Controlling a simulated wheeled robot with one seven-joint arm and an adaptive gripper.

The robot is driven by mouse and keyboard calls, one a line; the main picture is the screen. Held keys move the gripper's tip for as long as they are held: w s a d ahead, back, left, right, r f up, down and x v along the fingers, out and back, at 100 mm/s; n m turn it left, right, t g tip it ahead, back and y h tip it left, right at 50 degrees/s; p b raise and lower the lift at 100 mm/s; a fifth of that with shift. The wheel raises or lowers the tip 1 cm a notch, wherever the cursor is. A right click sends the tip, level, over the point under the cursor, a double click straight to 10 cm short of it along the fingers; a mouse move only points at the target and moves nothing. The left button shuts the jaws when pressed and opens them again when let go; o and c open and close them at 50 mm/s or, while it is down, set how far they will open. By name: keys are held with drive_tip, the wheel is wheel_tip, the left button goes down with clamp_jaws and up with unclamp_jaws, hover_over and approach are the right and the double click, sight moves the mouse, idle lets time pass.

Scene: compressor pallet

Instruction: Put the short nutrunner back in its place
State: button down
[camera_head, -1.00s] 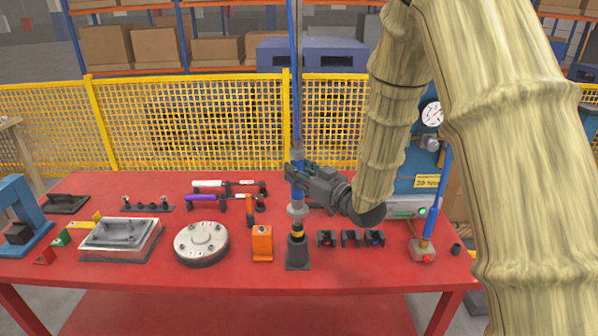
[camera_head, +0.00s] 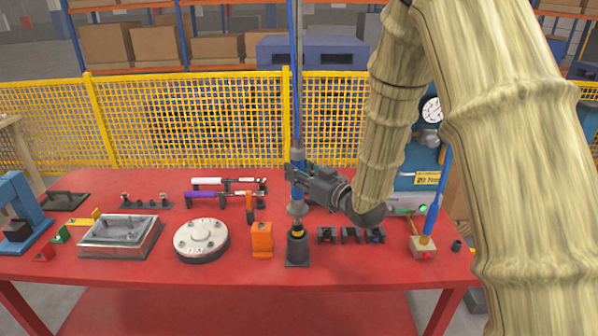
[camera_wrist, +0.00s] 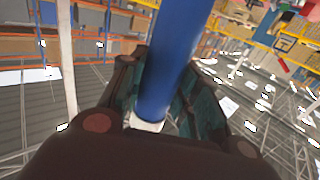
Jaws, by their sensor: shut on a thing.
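My gripper (camera_head: 299,183) is shut on the short nutrunner (camera_head: 297,192), a blue upright cylinder with a grey collar below the jaws. A thin line runs up from its top. In the wrist view the blue body (camera_wrist: 172,65) stands between my two fingers. The tool is directly above a dark stand (camera_head: 297,252) with a yellow band near its top. The nutrunner's lower end is close to the stand's top; I cannot tell whether they touch. Another blue tool (camera_head: 437,200) stands at the right on a beige block with a red button.
An orange block (camera_head: 262,240) stands close left of the dark stand. Several small black holders (camera_head: 350,236) stand close on its right. A round grey flange (camera_head: 201,240) and a metal box (camera_head: 120,236) are farther left. The red table's (camera_head: 340,270) front strip is clear.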

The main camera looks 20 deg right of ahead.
sight(302, 200)
drive_tip(key=shift+f+b, duration=2.9)
drive_tip(key=shift+f, duration=1.35)
idle(2.4)
drive_tip(key=c, duration=1)
unclamp_jaws()
drive_tip(key=shift+o, duration=0.2)
drive_tip(key=shift+f, duration=0.1)
drive_tip(key=shift+s, duration=0.1)
drive_tip(key=v, duration=1.2)
